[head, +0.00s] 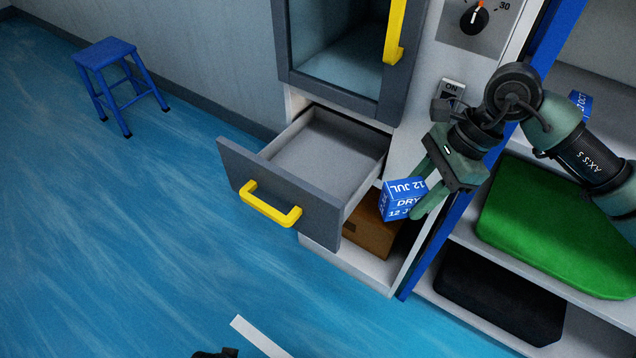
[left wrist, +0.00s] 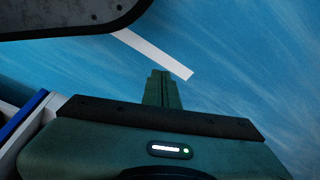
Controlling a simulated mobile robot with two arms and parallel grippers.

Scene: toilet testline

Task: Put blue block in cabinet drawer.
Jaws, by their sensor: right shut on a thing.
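The blue block (head: 402,200), with white lettering, is held by my right gripper (head: 420,190), which is shut on it. The block is in the air just right of the open cabinet drawer (head: 325,149), outside its right side wall. The drawer is pulled out by its dark grey front with a yellow handle (head: 268,207), and its visible floor is empty. My left gripper (left wrist: 162,88) shows in the left wrist view with its fingers together and nothing between them, above the blue floor.
A brown box (head: 370,234) sits in the compartment below the drawer. A glass-fronted door with a yellow handle (head: 395,30) is above it. Shelves at right hold a green folded item (head: 560,225), a black one (head: 500,295) and another blue block (head: 580,104). A blue stool (head: 106,55) stands far left.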

